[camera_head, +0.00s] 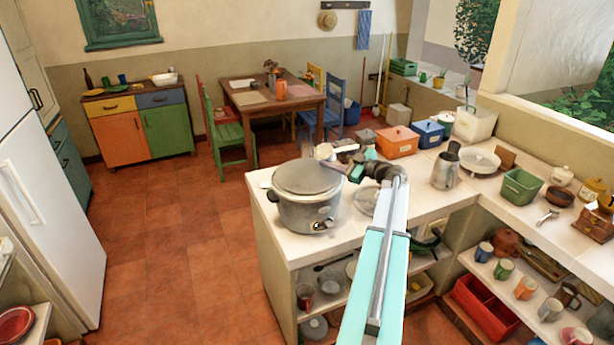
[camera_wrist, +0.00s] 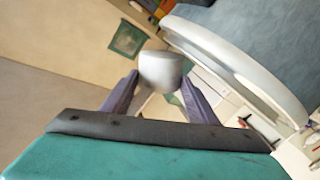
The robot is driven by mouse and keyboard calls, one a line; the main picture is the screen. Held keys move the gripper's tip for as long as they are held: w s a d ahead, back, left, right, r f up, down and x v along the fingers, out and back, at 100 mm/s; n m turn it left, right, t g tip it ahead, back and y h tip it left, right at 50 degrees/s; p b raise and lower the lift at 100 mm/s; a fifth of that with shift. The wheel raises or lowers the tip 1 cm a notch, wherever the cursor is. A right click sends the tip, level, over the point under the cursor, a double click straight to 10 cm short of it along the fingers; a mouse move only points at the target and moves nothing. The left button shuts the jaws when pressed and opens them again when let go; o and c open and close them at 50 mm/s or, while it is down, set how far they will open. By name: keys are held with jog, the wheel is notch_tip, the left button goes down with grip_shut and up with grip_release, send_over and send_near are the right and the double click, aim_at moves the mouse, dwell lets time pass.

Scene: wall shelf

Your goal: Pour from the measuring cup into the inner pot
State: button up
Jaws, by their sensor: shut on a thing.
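The measuring cup is a small whitish cup (camera_wrist: 160,70), held between the two purple-grey fingers of my gripper (camera_wrist: 159,92) in the wrist view. In the head view the cup (camera_head: 324,151) shows just behind the cooker's rim, with my gripper (camera_head: 338,163) beside it. A round grey cooker (camera_head: 306,216) stands on the left end of the white counter. Its broad grey top (camera_head: 307,178) fills the upper right of the wrist view (camera_wrist: 245,35). I cannot tell whether this is a lid or the open inner pot. The cup's contents are hidden.
On the counter (camera_head: 415,205), a clear round dish (camera_head: 367,199) lies right of the cooker, partly behind my arm. A metal jug (camera_head: 445,170), a white bowl (camera_head: 478,161), an orange box (camera_head: 397,142) and a green bin (camera_head: 521,188) stand farther right. Open floor lies to the left.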

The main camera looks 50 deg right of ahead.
jog(key=shift+a+f+n, duration=0.3)
jog(key=shift+a+n, duration=0.4)
jog(key=shift+a, duration=0.05)
jog(key=shift+a+r+n+h, duration=0.3)
jog(key=shift+a+n, duration=0.1)
jog(key=shift+n, duration=0.5)
dwell(1.0)
jog(key=shift+r+n+b, duration=0.15)
jog(key=shift+n+b, duration=0.15)
jog(key=shift+b, duration=0.05)
jog(key=shift+a+r+n+g+b, duration=0.2)
jog(key=shift+n+b, duration=0.4)
jog(key=shift+b, duration=0.75)
jog(key=shift+a+r+n+g+b, duration=0.15)
jog(key=shift+n+b, duration=0.45)
jog(key=shift+b, duration=0.75)
jog(key=shift+a+r+n+h+b, duration=0.25)
jog(key=shift+n+b, duration=0.35)
jog(key=shift+b, duration=0.85)
jog(key=shift+a+n+b, duration=0.6)
jog(key=shift+a+b, duration=0.1)
jog(key=shift+b, duration=0.7)
